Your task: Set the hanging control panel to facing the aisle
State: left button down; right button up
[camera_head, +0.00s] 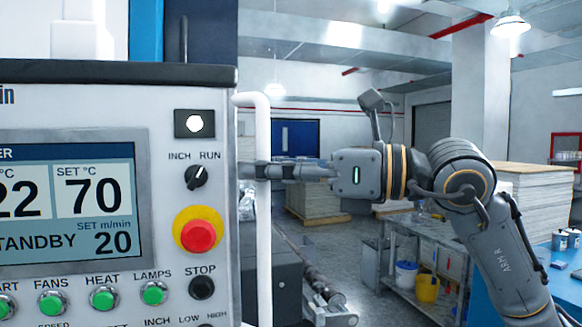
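The hanging control panel (160,160) fills the left of the head view, close to me. Its face with the screen, knobs and buttons is turned toward me, and its left part is cut off. A white tube handle (264,240) runs upright along its right edge. My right gripper (252,171) reaches in from the right at the handle's upper part. Its fingers point left and cross the tube, level with the INCH/RUN knob. I see them side-on, so whether they are closed around the tube is unclear. My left gripper is out of view.
A grey bench (415,285) with blue and yellow buckets stands below my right arm. Board stacks (320,192) stand behind. A blue table (566,262) with small cans is at the right edge. Machine rollers (325,285) lie right of the panel. Open floor shows beyond them.

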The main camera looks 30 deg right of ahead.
jog(key=v, duration=1.2)
jog(key=shift+d, duration=0.15)
jog(key=shift+s+r, duration=0.1)
jog(key=shift+s, duration=0.05)
dwell(0.3)
